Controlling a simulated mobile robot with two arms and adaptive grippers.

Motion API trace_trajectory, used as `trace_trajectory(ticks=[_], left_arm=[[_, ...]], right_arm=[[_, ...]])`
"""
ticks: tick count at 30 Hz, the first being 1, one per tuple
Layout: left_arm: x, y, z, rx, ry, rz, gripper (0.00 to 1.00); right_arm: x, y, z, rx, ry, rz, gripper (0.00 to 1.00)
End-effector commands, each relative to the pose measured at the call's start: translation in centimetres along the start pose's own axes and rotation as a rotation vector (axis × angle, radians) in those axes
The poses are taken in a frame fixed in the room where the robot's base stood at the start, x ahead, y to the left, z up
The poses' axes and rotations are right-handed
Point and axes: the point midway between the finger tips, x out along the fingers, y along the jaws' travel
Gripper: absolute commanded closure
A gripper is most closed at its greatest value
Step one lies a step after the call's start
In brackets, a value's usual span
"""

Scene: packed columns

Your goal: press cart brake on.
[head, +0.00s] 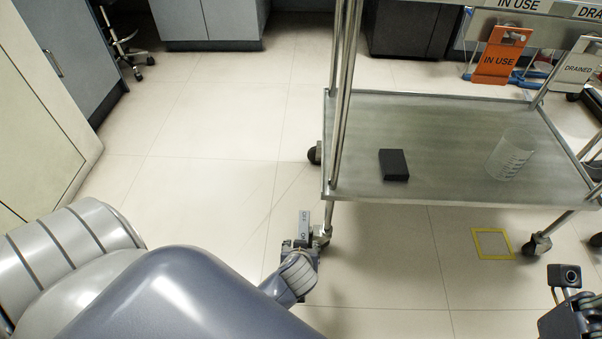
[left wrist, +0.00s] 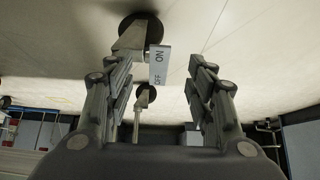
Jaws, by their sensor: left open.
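The cart brake is a small grey lever (head: 303,224) with ON and OFF lettering, at the cart's near left caster in the head view. In the left wrist view, the lever (left wrist: 160,64) shows with ON and OFF printed on it, beside a dark caster wheel (left wrist: 140,33). My left gripper (left wrist: 160,78) is open, its fingers on either side of the lever's line, with no clear contact. In the head view, the left gripper (head: 302,248) is low by the caster, partly hidden by its own wrist. Part of my right gripper (head: 575,318) shows at the lower right; its fingertips are not visible.
The steel cart's shelf (head: 450,170) holds a black box (head: 394,165) and a clear beaker (head: 510,154). Orange IN USE (head: 500,58) and white DRAINED (head: 577,68) tags hang above. A yellow square (head: 492,243) marks the floor. Floor left of the cart is clear.

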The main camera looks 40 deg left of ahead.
Motion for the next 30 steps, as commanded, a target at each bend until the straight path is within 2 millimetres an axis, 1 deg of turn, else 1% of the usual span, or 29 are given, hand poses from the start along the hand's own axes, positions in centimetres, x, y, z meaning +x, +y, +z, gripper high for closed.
trace_trajectory(ticks=[1,3,8,25,28,29,30], left_arm=[[-0.8,0.1,0.1,-0.001,-0.001,0.001,0.5],[-1.5,0.1,0.1,0.0,-0.001,0.001,0.5],[-2.4,0.0,0.1,0.0,-0.002,0.0,0.5],[-2.5,0.1,-0.1,0.001,0.002,0.003,0.5],[-2.9,1.2,-1.1,0.011,0.033,0.049,0.5],[-3.1,1.9,-1.8,0.017,0.054,0.078,0.5],[-3.7,3.1,-2.9,0.029,0.091,0.127,0.5]], right_arm=[[0.0,0.0,0.0,0.0,0.0,0.0,1.0],[0.0,0.0,0.0,0.0,0.0,0.0,1.0],[0.0,0.0,0.0,0.0,0.0,0.0,1.0],[0.0,0.0,0.0,0.0,0.0,0.0,1.0],[0.0,0.0,0.0,0.0,-0.002,0.0,1.0],[0.0,0.0,0.0,0.0,-0.003,0.001,1.0],[0.0,0.0,0.0,0.001,-0.005,0.002,1.0]])
